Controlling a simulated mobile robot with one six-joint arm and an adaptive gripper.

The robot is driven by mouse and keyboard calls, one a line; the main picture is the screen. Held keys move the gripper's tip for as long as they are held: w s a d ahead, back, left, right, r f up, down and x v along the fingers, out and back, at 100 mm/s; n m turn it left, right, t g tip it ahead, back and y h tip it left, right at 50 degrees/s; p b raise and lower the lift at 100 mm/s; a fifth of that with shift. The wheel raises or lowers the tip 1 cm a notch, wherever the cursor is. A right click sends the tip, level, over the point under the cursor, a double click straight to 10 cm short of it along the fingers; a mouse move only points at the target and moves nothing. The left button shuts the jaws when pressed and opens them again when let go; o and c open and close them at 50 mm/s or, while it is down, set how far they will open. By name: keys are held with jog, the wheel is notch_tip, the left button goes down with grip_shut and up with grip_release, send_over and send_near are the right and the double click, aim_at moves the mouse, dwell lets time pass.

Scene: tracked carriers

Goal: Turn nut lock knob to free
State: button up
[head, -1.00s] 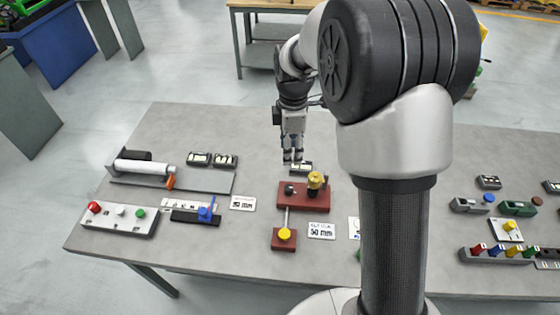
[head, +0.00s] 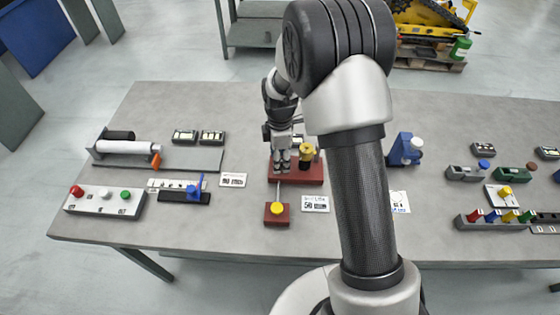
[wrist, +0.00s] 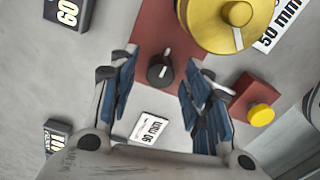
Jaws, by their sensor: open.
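A black round knob with a white pointer line (wrist: 160,72) sits on the dark red block (wrist: 150,28). In the wrist view the knob lies between and beyond the fingertips of my gripper (wrist: 158,85). My gripper is open and empty, with blue-padded fingers to the left and right of the knob, apart from it. In the head view my gripper (head: 281,160) is over the left part of the red block (head: 312,177) and hides the knob there. A yellow knob on a brass stack (head: 306,152) stands on the block to the right.
A rod leads to a smaller red block with a yellow button (head: 277,208). A "50 mm" card (head: 315,203) lies beside it. A blue device (head: 405,148) stands right of my arm. A roller unit (head: 130,147) and a button box (head: 103,200) are at left.

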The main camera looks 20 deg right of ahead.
jog(key=shift+f, duration=0.4)
jog(key=shift+c, duration=0.2)
grip_shut()
